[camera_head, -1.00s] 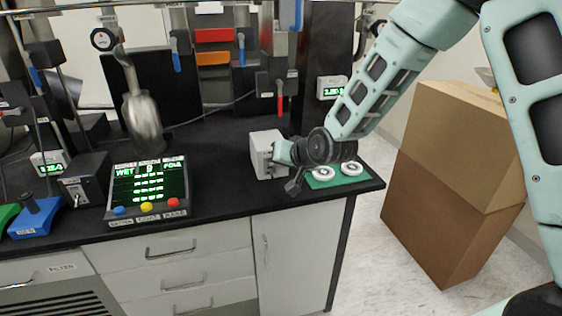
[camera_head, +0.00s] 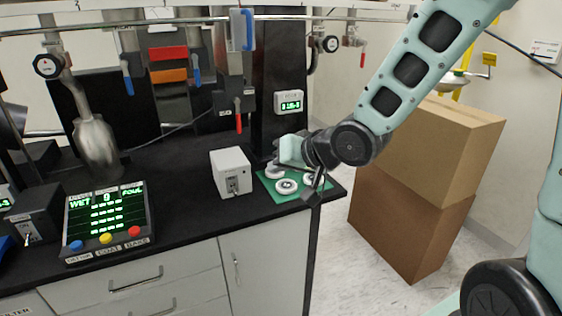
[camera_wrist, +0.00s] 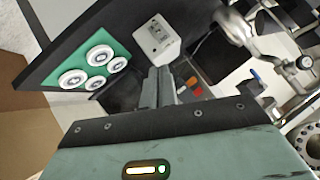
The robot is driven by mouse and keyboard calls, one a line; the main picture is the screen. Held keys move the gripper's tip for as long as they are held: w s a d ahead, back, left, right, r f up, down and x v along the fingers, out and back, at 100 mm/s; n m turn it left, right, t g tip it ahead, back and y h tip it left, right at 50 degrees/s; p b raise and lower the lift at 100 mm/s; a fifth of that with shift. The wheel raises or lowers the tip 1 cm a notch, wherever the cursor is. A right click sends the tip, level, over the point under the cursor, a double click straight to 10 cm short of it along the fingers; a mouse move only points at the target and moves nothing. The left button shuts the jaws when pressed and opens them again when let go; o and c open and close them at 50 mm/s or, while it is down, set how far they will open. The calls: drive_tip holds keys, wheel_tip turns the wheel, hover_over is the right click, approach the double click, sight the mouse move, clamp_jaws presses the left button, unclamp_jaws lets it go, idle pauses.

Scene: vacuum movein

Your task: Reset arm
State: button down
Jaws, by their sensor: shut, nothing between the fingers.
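My arm reaches in from the upper right in the head view. My gripper (camera_head: 312,188) is over the right end of the black bench, by the green mat (camera_head: 290,198). In the wrist view its fingers (camera_wrist: 158,86) are together with nothing between them. White round discs (camera_head: 286,186) lie on the mat, and the arm hides part of them in the head view. In the wrist view several discs (camera_wrist: 98,55) show on the mat. A white box with a switch (camera_head: 231,171) stands left of the mat, apart from my gripper; it also shows in the wrist view (camera_wrist: 155,40).
A control panel (camera_head: 106,222) with coloured buttons stands on the bench at left. A metal flask (camera_head: 97,150) hangs behind it. Valves with red handles (camera_head: 238,116) hang over the bench. Stacked cardboard boxes (camera_head: 420,190) stand on the floor at right. The bench front-middle is clear.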

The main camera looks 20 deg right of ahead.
drive_tip(key=shift+s+d+r, duration=0.1)
drive_tip(key=shift+s+r, duration=0.05)
drive_tip(key=shift+s, duration=0.15)
idle(0.4)
drive_tip(key=s+a+n+g+h, duration=0.1)
drive_tip(key=s+a+n+g, duration=0.1)
drive_tip(key=s, duration=0.6)
drive_tip(key=s+a+f+n+g+h+p, duration=0.1)
drive_tip(key=s+a+n+g, duration=0.2)
drive_tip(key=s, duration=0.5)
drive_tip(key=s+a+n+g+h, duration=0.1)
drive_tip(key=s+a+n+g, duration=0.2)
drive_tip(key=s, duration=0.5)
drive_tip(key=shift+s+f+n+g+h+p, duration=0.35)
drive_tip(key=shift+n+g, duration=0.55)
drive_tip(key=shift+g, duration=0.2)
